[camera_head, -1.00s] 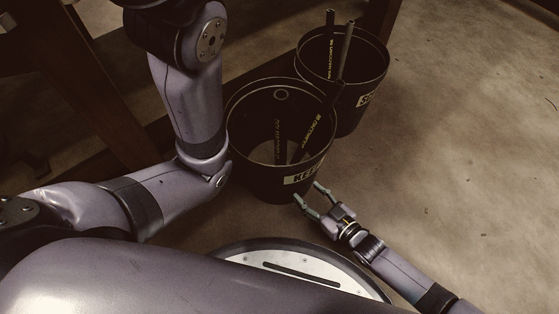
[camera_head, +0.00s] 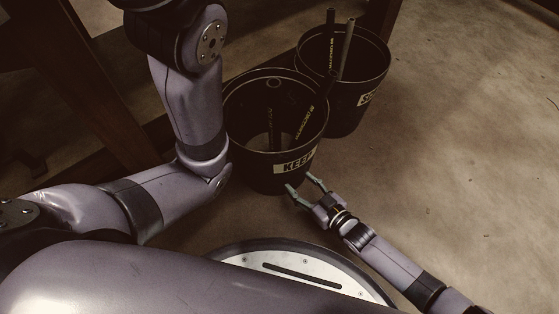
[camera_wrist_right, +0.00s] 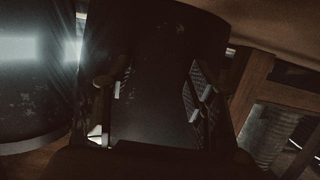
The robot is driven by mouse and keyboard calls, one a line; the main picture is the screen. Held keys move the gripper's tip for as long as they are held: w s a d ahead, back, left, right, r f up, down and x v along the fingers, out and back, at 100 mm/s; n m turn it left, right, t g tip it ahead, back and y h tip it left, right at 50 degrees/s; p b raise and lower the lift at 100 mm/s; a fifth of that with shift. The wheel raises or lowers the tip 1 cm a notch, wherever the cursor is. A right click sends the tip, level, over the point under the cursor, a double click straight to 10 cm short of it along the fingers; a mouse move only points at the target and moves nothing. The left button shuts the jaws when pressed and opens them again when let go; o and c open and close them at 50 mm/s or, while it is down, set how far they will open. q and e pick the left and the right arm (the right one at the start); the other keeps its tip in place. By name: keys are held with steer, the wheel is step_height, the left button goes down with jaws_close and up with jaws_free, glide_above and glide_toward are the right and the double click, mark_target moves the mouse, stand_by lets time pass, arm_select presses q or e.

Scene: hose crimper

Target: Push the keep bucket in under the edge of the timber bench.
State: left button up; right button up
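The black keep bucket (camera_head: 262,176) stands upright on the floor in the head view, its white KEEP label facing me. Several dark hose pieces lean inside it. The timber bench shows as a dark leg (camera_head: 92,88) and a low rail behind the bucket; its top is out of view. My right gripper (camera_head: 300,181) is low at the bucket's near right side, fingers apart and empty. Contact is unclear. In the right wrist view, its spread fingers (camera_wrist_right: 157,88) frame a dark surface, probably the bucket wall. My left arm passes left of the bucket; its gripper is out of frame.
A second black bucket (camera_head: 345,118), its label partly readable as "SC", holds hoses behind and right of the keep bucket, close beside it. Open floor (camera_head: 460,150) lies to the right. My round base is just in front of the buckets.

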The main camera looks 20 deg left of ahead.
mark_target(296, 179)
steer(key=shift+w+a+r+b, duration=0.1)
steer(key=shift+w+a+b, duration=0.3)
steer(key=shift+w+a, duration=0.4)
steer(key=shift+w+a+b, duration=0.4)
steer(key=shift+w+a, duration=0.1)
steer(key=shift+a, duration=0.55)
steer(key=shift+s+d+p, duration=0.7)
steer(key=shift+s+d, duration=0.2)
steer(key=shift+d, duration=0.3)
steer(key=shift+s+d+p, duration=0.7)
steer(key=shift+s+d, duration=0.15)
steer(key=shift+d, duration=0.35)
steer(key=shift+s+d, duration=0.1)
